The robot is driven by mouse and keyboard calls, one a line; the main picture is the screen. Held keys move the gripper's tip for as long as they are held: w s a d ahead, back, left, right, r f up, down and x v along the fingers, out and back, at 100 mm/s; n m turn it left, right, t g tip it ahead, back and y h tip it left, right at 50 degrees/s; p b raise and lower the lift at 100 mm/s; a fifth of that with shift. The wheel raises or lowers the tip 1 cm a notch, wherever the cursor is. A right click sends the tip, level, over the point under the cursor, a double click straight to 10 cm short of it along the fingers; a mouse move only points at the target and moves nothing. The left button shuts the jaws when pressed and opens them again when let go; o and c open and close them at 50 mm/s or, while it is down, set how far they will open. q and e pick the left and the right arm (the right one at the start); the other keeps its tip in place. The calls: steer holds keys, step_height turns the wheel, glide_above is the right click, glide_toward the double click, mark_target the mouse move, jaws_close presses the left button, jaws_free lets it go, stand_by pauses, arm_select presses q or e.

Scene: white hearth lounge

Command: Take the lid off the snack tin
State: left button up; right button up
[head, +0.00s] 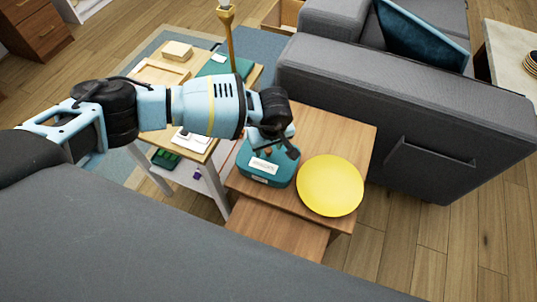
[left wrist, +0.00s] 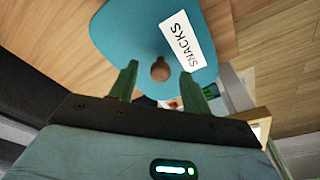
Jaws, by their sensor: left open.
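The snack tin (head: 256,174) is a rounded teal tin on a wooden side table. Its lid (left wrist: 130,28) fills the upper middle of the left wrist view, with a white label reading SNACKS (left wrist: 183,42) and a round brown knob (left wrist: 160,70). My left gripper (head: 278,148) is over the tin, its arm coming in from the left. In the left wrist view its two dark green fingers (left wrist: 159,73) are open, with the knob showing between their tips. I cannot tell whether they touch it. The arm hides part of the tin's far side. My right gripper is not in view.
A round yellow plate (head: 330,186) lies right of the tin, close to it, on the wooden side table (head: 350,135). A grey sofa (head: 420,105) stands behind. Another small table with a wooden tray (head: 155,73) and a gold lamp stem (head: 228,45) is at left.

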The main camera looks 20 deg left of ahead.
mark_target(269, 149)
arm_select(q)
steer(key=shift+f, duration=0.1)
jaws_close()
stand_by(0.5)
steer(key=shift+r, duration=0.6)
step_height(269, 149, up, 3)
steer(key=shift+w+f, duration=0.1)
steer(key=shift+f, duration=0.05)
steer(key=s+r, duration=0.1)
steer(key=s, duration=1.5)
steer(key=shift+a+p, duration=0.35)
steer(key=shift+a, duration=0.05)
